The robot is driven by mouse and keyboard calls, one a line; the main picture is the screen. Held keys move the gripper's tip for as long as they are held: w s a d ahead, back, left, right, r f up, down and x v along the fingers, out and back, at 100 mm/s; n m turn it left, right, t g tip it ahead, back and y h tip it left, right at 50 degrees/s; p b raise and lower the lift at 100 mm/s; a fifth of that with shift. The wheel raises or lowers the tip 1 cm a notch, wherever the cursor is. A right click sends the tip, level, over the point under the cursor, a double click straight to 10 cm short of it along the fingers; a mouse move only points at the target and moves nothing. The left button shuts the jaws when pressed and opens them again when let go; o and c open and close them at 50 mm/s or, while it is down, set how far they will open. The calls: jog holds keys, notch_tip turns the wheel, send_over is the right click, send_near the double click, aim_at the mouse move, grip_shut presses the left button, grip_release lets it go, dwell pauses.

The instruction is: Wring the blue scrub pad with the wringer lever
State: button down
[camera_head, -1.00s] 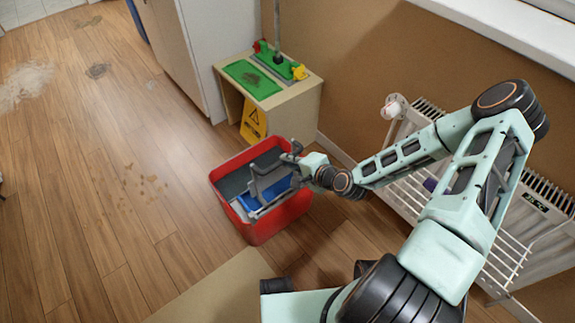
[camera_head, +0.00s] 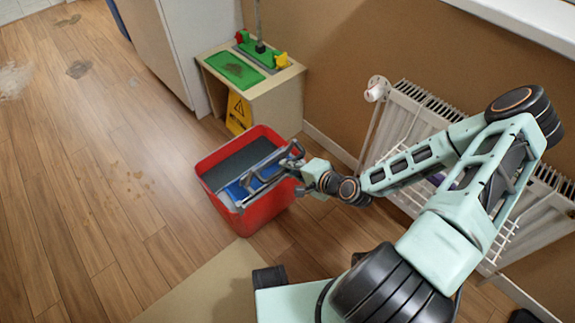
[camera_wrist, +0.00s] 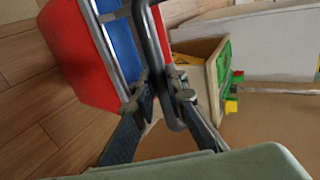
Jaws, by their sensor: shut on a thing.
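The red bucket (camera_head: 273,207) stands on the floor with a grey wringer on top. The blue scrub pad (camera_head: 236,190) lies in the wringer, partly covered by its bars; its blue surface also shows in the wrist view (camera_wrist: 122,48). The grey wringer lever (camera_head: 265,174) slants across the bucket's top, with its end at my gripper (camera_head: 293,166). In the wrist view, the fingers of my gripper (camera_wrist: 160,92) are closed around the lever's bar (camera_wrist: 151,45). How firmly the pad is pressed cannot be told.
A small wooden cabinet (camera_head: 278,104) with a green top stands behind the bucket, with a yellow warning sign (camera_head: 238,112) at its front. A white radiator and rack (camera_head: 415,110) line the wall at right. Wooden floor (camera_head: 95,200) left of the bucket is open, with stains.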

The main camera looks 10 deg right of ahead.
jog(key=shift+s+d+f, duration=0.1)
jog(key=shift+s+f, duration=0.05)
jog(key=shift+f, duration=0.35)
jog(key=c, duration=2.1)
grip_release()
jog(key=shift+f, duration=0.1)
jog(key=shift+o, duration=0.8)
jog(key=shift+r, duration=0.2)
jog(key=v, duration=1.2)
jog(key=shift+w+d, duration=0.1)
jog(key=shift+w, duration=0.1)
